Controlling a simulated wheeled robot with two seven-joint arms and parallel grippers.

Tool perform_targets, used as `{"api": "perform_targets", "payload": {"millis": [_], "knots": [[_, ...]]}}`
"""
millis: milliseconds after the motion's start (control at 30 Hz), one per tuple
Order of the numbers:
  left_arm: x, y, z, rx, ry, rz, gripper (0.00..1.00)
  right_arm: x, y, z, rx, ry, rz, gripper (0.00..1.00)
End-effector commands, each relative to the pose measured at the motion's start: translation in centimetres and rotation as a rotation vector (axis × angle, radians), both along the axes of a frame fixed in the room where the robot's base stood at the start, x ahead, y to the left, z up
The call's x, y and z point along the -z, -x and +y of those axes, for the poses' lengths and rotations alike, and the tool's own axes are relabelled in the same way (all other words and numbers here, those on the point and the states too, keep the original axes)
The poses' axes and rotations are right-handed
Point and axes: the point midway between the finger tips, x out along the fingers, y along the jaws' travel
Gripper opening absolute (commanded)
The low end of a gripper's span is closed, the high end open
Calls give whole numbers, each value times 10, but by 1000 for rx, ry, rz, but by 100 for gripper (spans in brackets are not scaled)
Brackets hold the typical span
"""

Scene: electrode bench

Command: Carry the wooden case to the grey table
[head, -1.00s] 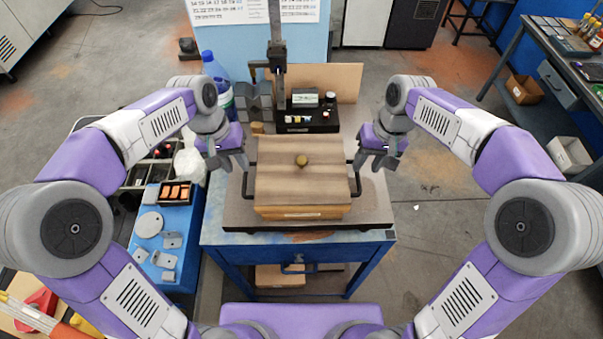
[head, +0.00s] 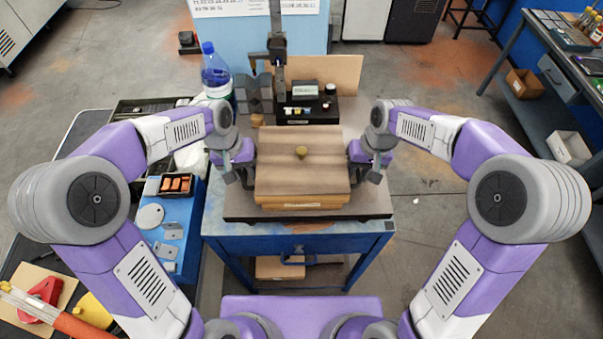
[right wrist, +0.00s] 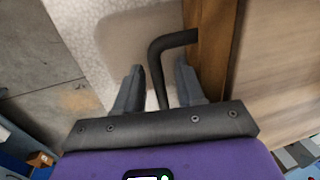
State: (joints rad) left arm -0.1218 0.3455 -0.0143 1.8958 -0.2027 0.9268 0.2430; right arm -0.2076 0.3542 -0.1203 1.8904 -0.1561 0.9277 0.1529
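The wooden case (head: 302,185), a brown box with a round knob on its lid, lies on a dark plate on the blue-framed bench (head: 215,222). It has a dark handle on each side; the right one (right wrist: 172,42) shows in the right wrist view. My right gripper (head: 366,172) is at that handle. In the right wrist view its fingers (right wrist: 159,68) are spread, with the handle bar between them. My left gripper (head: 238,175) is at the left handle and looks open; its inner finger is partly hidden. A dark grey-topped table (head: 550,50) stands at the far right.
Behind the case are a metal stand (head: 278,60), a black tray of small items (head: 308,110) and a blue-capped bottle (head: 216,72). A blue mat with metal parts (head: 180,225) is at the left. Open floor (head: 435,215) lies right of the bench, with boxes (head: 570,148) beyond.

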Motion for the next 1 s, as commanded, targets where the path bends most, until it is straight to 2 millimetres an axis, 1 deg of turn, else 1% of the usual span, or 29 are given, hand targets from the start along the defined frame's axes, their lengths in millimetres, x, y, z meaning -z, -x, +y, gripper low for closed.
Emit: {"api": "perform_targets", "payload": {"millis": [167,200,367,400,433,1000], "knots": [[0,0,0,0,0,0,33,0,0,0,0,0,0,39],[0,0,0,0,0,0,27,0,0,0,0,0,0,32],[0,0,0,0,0,0,2,0,0,0,0,0,0,8],[0,0,0,0,0,-1,0,0,0,0,0,0,0,2],[0,0,0,0,0,-1,0,0,0,0,0,0,0,0],[-1,0,0,0,0,-2,0,0,0,0,0,0,0,0]]}}
